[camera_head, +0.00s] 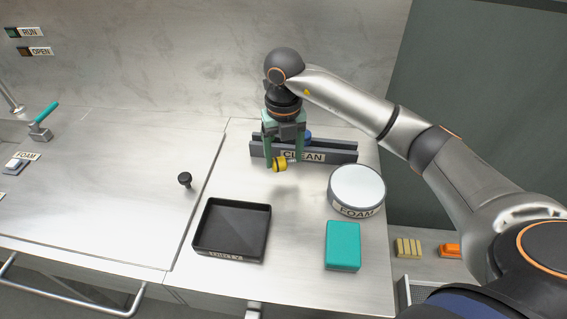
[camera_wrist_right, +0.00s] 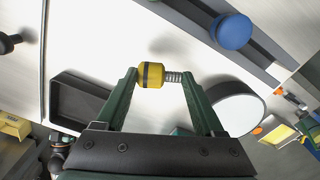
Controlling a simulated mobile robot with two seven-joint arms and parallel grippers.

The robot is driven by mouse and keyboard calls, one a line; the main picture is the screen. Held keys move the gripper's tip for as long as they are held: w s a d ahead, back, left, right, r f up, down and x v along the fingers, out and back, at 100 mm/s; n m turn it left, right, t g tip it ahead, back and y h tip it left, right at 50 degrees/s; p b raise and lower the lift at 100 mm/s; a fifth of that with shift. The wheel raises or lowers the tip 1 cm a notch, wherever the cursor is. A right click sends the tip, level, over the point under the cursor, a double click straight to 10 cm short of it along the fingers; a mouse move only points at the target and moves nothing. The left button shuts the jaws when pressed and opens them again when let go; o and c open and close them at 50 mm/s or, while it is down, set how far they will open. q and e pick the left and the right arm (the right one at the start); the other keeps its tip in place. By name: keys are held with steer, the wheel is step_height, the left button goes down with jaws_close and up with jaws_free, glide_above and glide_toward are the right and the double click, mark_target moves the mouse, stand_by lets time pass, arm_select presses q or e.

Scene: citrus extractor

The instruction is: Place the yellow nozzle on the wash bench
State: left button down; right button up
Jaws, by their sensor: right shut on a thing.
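The yellow nozzle (camera_head: 280,164) has a dark band and a threaded metal stem. My right gripper (camera_head: 284,163) is shut on it and holds it above the bench, in front of the grey rack marked CLEAN (camera_head: 340,155). In the right wrist view the nozzle (camera_wrist_right: 152,75) lies crosswise between the two green fingertips (camera_wrist_right: 156,76), stem to the right. The wash bench (camera_head: 290,215) is a bright metal top beneath it. My left gripper is not in view.
A black tray (camera_head: 201,226) stands front left, a round FOAM pad (camera_head: 357,185) and a teal block (camera_head: 343,246) to the right. A blue round part (camera_wrist_right: 231,31) sits at the rack. A black knob (camera_head: 185,179) stands left. Bare bench lies between tray and FOAM pad.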

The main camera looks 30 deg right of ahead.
mark_target(283, 157)
steer(key=shift+w+f, duration=0.2)
steer(key=shift+f, duration=1.55)
steer(key=shift+f, duration=0.1)
steer(key=o, duration=1.5)
step_height(283, 157, up, 12)
steer(key=shift+r+p, duration=0.1)
steer(key=shift+p, duration=0.2)
